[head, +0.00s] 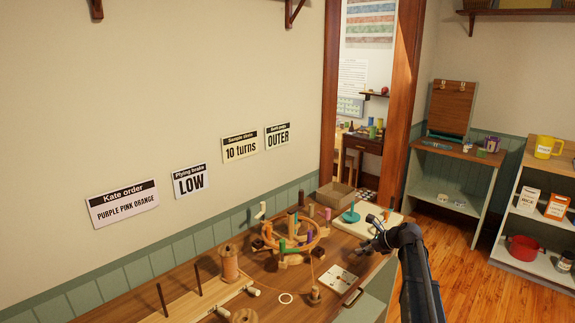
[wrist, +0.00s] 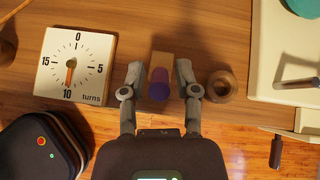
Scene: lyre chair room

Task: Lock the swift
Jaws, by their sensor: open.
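The swift is most likely the wooden wheel-like frame (head: 290,238) with coloured upright pegs, on the bench in the head view. My gripper (head: 374,228) is at the bench's front edge, to the right of that frame. In the wrist view my gripper (wrist: 158,73) is open. A small wooden block (wrist: 162,60) with a purple rounded piece (wrist: 159,84) lies between its fingers. I cannot tell whether the fingers touch it. I cannot tell from these views which part locks the swift.
A square dial marked "turns" (wrist: 75,60) lies left of the gripper, its orange hand at 10. A wooden ring-like cup (wrist: 221,86) stands close to the right finger. A pale board (wrist: 272,55) lies farther right. Spools and posts crowd the bench's left part.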

